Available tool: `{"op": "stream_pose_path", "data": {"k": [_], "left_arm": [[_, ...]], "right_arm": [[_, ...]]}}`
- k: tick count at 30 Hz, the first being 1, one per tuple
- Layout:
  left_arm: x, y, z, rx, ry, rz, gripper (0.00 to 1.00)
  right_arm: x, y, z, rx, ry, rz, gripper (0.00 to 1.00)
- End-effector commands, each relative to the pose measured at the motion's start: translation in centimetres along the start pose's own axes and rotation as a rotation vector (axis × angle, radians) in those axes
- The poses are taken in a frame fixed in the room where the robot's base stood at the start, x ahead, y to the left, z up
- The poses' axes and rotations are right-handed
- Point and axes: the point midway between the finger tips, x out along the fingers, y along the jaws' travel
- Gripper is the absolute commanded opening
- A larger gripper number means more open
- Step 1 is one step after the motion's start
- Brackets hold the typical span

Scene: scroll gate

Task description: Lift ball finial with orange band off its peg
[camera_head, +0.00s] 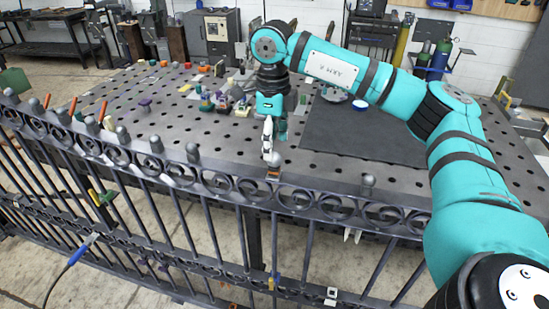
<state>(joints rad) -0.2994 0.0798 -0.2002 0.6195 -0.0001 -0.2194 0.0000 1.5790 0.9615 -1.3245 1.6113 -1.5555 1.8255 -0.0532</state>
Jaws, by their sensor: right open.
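The ball finial with the orange band (274,172) stands upright on the top rail of the dark metal gate (300,198), near the middle of the view. Its grey ball top is partly covered by my gripper. My right gripper (267,154) points down, open, with its light fingers right at the finial's ball. I cannot tell whether they touch it. The peg under the finial is hidden. My left gripper is not in view.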

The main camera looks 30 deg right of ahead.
Motion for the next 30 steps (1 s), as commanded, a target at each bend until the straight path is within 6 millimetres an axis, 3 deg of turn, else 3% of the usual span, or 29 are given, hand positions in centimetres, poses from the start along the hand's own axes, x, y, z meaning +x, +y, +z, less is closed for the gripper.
{"op": "stream_pose_path", "data": {"k": [3,11,15,18,27,30], "left_arm": [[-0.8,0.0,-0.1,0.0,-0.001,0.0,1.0],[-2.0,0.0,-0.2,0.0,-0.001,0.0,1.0],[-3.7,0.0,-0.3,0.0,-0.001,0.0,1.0],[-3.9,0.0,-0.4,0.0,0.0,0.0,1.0],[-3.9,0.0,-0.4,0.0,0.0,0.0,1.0],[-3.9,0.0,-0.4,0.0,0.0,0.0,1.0]], "right_arm": [[1.5,0.0,0.0,0.0,0.001,0.0,0.63],[3.4,-0.3,-0.1,0.0,0.002,0.002,0.63],[5.3,-0.8,-0.2,-0.001,0.002,0.002,0.63],[6.9,-0.7,-0.2,-0.001,0.001,0.001,0.63],[7.8,-0.8,-0.1,0.0,-0.002,0.0,0.63],[7.8,-0.8,-0.1,0.0,-0.002,0.0,0.52]]}}
